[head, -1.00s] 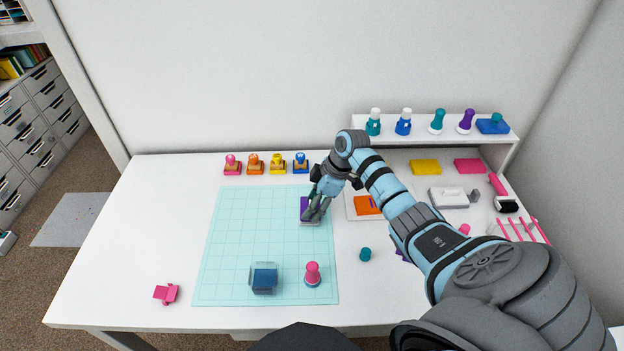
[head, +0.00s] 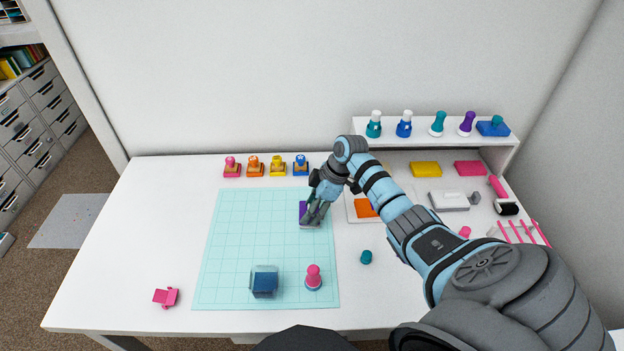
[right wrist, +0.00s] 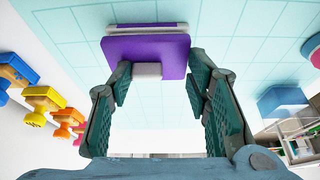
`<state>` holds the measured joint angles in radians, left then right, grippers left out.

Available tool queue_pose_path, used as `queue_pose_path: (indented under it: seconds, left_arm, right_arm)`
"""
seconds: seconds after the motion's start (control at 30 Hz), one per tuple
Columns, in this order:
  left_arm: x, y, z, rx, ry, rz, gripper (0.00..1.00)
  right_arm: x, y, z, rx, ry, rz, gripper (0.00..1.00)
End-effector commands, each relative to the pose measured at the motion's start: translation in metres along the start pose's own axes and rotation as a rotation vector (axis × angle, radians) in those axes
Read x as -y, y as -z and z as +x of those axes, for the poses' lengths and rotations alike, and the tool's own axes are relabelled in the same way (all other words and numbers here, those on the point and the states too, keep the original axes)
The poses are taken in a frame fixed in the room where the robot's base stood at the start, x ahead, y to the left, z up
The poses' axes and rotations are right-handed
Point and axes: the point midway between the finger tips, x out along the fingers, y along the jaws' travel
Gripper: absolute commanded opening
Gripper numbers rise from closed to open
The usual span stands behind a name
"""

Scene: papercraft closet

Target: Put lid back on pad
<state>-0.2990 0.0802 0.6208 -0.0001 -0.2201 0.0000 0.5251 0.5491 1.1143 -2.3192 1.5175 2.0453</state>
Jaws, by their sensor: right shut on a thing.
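A purple lid (right wrist: 146,50) with a pale block on its near edge sits between the fingertips of my right gripper (right wrist: 160,80), which is shut on it. Just beyond the lid, a pad (right wrist: 147,27) with a white body and a purple edge lies on the mat. The lid seems to be right at the pad; whether they touch cannot be told. In the head view my right gripper (head: 314,213) is over the mat's upper right part and hides much of the purple lid (head: 303,208). My left gripper is not in view.
The teal grid mat (head: 225,235) carries a blue block (head: 264,282) and a pink stamp (head: 314,278) near its front edge. Several stamps line the back edge. An orange pad (head: 366,207) lies right of the gripper. A shelf (head: 430,140) stands at the back right.

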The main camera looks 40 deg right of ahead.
Motion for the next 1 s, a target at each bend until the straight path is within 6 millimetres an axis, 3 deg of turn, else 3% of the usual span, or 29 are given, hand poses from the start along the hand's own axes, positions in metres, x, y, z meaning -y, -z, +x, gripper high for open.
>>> queue_pose_path:
  seconds: [1.0]
  left_arm:
    - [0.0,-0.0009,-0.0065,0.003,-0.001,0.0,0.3]
  right_arm:
    - [0.0003,-0.0006,-0.0001,0.0,0.0,0.0,0.25]
